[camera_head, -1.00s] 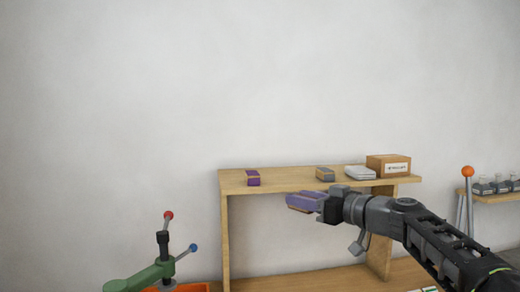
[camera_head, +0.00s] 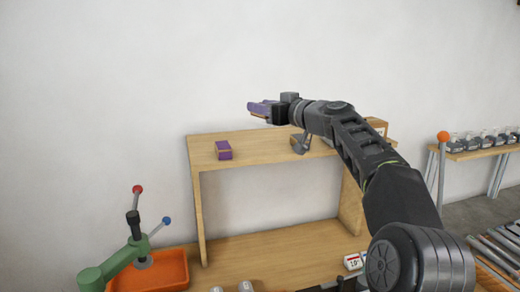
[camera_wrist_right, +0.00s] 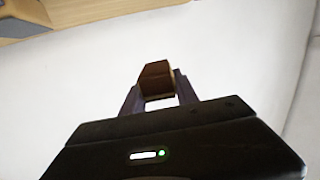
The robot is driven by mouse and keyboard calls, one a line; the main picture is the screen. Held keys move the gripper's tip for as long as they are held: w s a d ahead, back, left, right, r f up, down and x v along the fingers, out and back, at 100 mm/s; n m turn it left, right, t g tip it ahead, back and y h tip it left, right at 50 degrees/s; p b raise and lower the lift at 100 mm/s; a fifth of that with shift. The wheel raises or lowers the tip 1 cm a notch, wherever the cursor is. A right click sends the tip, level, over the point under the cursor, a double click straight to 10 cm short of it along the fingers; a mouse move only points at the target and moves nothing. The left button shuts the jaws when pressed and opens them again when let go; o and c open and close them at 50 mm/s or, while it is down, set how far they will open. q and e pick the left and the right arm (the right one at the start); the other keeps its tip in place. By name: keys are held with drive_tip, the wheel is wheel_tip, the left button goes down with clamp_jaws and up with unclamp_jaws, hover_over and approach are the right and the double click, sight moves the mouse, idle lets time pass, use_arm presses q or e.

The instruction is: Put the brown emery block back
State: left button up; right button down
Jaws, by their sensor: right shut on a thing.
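My right gripper (camera_head: 262,109) is raised above the wooden shelf (camera_head: 262,146), over its middle part and clear of the board. In the right wrist view its two purple fingers (camera_wrist_right: 157,95) are shut on the brown emery block (camera_wrist_right: 157,76), which has a lighter lower edge. In the head view the fingers mostly hide the block. A purple block (camera_head: 223,150) with a tan band stands on the shelf top at the left. A grey block (camera_head: 298,144) on the shelf is partly hidden behind my right wrist. My left gripper is not in view.
A cardboard box (camera_head: 377,125) stands at the shelf's right end, partly behind my arm. A green press with red and blue knobs (camera_head: 130,250) and an orange tray (camera_head: 172,272) are at lower left. The shelf top between the purple and grey blocks is bare.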

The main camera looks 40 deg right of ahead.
hover_over(263, 152)
wheel_tip(263, 152, down, 5)
drive_tip(key=shift+w+f+b, duration=0.1)
drive_tip(key=shift+f+b, duration=0.05)
drive_tip(key=shift+b, duration=0.15)
drive_tip(key=shift+f, duration=0.3)
drive_tip(key=shift+d+f, duration=0.1)
drive_tip(key=shift+f, duration=1.8)
drive_tip(key=shift+f+b, duration=0.15)
drive_tip(key=shift+b, duration=0.15)
drive_tip(key=c, duration=0.9)
unclamp_jaws()
